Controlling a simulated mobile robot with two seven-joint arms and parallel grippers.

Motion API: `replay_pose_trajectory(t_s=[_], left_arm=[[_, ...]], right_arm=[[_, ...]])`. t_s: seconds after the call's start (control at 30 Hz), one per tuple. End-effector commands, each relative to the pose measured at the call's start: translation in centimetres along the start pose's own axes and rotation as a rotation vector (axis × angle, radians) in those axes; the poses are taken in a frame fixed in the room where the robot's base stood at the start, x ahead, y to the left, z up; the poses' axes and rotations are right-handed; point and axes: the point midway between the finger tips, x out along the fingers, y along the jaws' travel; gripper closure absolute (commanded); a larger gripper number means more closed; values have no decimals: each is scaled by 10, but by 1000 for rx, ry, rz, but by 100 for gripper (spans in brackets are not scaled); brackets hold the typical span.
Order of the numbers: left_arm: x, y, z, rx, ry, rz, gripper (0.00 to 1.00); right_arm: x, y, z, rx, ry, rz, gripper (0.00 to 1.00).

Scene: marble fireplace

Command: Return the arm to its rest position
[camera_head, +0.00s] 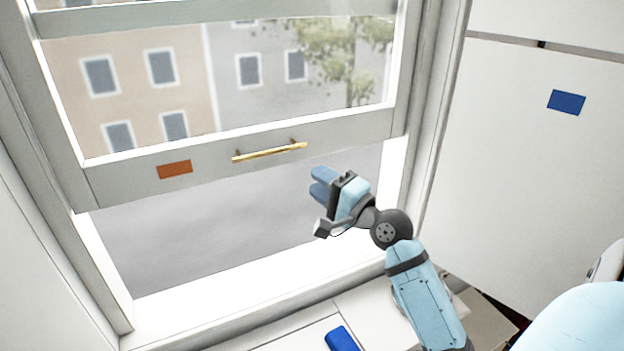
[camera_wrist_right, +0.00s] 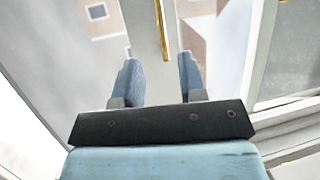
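My right arm (camera_head: 425,300) reaches up from the bottom right in the head view. My right gripper (camera_head: 318,182) is just below and right of the brass handle (camera_head: 270,152) on the raised window sash (camera_head: 215,165). In the right wrist view its two blue fingers (camera_wrist_right: 158,78) are spread apart with nothing between them. The brass handle also shows there (camera_wrist_right: 162,30), beyond the fingertips and apart from them. My left gripper is in neither view.
The window stands partly open, with a gap above the white sill (camera_head: 240,295). An orange patch (camera_head: 174,169) is on the sash. A white panel (camera_head: 530,150) with a blue patch (camera_head: 566,102) stands at the right. A blue object (camera_head: 341,339) lies at the bottom.

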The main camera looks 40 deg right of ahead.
Motion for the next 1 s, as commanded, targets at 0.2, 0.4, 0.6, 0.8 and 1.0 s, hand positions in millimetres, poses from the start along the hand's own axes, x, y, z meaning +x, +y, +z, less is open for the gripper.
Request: replay_pose_trajectory(t_s=[0.2, 0.4, 0.6, 0.8, 1.0], left_arm=[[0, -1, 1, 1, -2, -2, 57], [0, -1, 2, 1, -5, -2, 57], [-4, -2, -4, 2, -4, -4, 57], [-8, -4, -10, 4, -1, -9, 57], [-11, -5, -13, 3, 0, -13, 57]], right_arm=[[0, 0, 0, 0, 0, 0, 63], [-3, 30, 13, -89, -6, 69, 63], [-36, 142, 73, -490, -105, 307, 63], [-112, 244, 157, -957, -351, 475, 63], [-186, 296, 225, -1289, -596, 500, 63]])
